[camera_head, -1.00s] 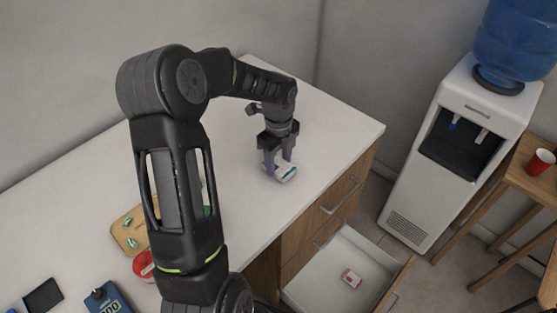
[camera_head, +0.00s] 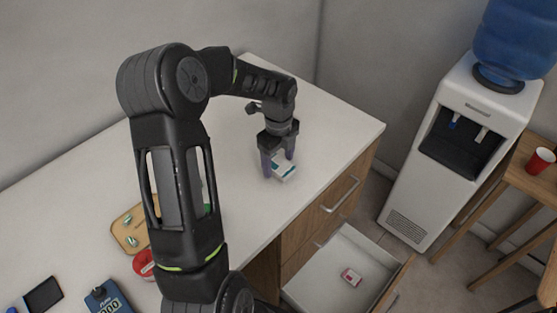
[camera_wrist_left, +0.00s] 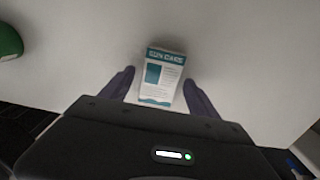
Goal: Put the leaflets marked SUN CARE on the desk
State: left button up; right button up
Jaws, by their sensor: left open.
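The SUN CARE leaflets (camera_wrist_left: 161,76) form a small white and teal stack with a teal title band. They lie on the white desk (camera_head: 335,117) near its right end, and also show in the head view (camera_head: 284,169). My left gripper (camera_head: 278,172) points down at the stack with its fingers open. In the left wrist view the two fingers (camera_wrist_left: 160,92) stand either side of the leaflets, with a gap at each side. My right gripper is not in view.
An open drawer (camera_head: 330,298) below the desk holds a small red and white box (camera_head: 351,277). A wooden tray (camera_head: 122,224), a red round item (camera_head: 144,264) and a blue scale (camera_head: 108,298) are at the left. A water cooler (camera_head: 459,150) stands right of the desk.

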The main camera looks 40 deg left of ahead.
aim_at(279, 165)
pick_arm(q)
notch_tip(279, 165, up, 12)
jog(key=b, duration=0.1)
dwell(0.4)
dwell(0.7)
